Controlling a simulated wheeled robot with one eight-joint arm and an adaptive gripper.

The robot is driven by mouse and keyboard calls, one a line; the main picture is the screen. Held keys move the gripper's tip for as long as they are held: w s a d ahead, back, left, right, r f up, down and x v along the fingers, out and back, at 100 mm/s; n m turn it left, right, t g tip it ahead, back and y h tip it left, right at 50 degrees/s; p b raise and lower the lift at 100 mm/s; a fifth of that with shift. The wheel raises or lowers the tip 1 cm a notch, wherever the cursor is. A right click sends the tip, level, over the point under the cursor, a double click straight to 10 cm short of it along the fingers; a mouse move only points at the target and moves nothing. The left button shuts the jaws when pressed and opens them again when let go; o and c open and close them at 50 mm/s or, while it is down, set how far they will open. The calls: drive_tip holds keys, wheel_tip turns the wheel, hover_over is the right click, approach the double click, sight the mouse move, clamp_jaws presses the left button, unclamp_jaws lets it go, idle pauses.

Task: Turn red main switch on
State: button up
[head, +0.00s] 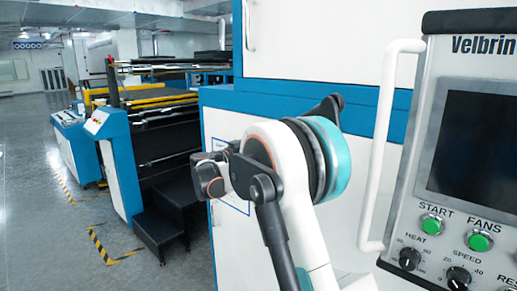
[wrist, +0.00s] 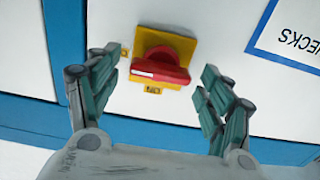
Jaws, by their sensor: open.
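The red main switch (wrist: 160,66) shows in the wrist view, a red rotary knob on a yellow square plate (wrist: 183,45) fixed to a white cabinet panel. The knob's handle lies nearly crosswise in the picture, with a white mark at its left end. My gripper (wrist: 158,92) is open, with one teal-padded finger to the left of the switch and one to the right. The fingers look apart from the knob. In the head view the switch is hidden, and my arm reaches toward the white and blue cabinet, the gripper itself being out of sight behind the arm.
A sign with a blue border (wrist: 290,35) is on the panel right of the switch. In the head view, a control panel (head: 470,150) with a white handle (head: 388,150) stands close at the right. Black steps (head: 160,220) and rollers stand at the left, beside open floor.

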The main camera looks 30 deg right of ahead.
drive_tip(key=c, duration=1.1)
drive_tip(key=shift+o, duration=0.2)
drive_tip(key=shift+n, duration=0.3)
drive_tip(key=shift+w+a+f+n, duration=0.1)
drive_tip(key=shift+w+f+n, duration=0.05)
drive_tip(key=shift+n, duration=4.15)
drive_tip(key=shift+w+a+f+n, duration=0.1)
drive_tip(key=shift+n, duration=4.2)
drive_tip(key=o, duration=1.1)
drive_tip(key=shift+c, duration=0.2)
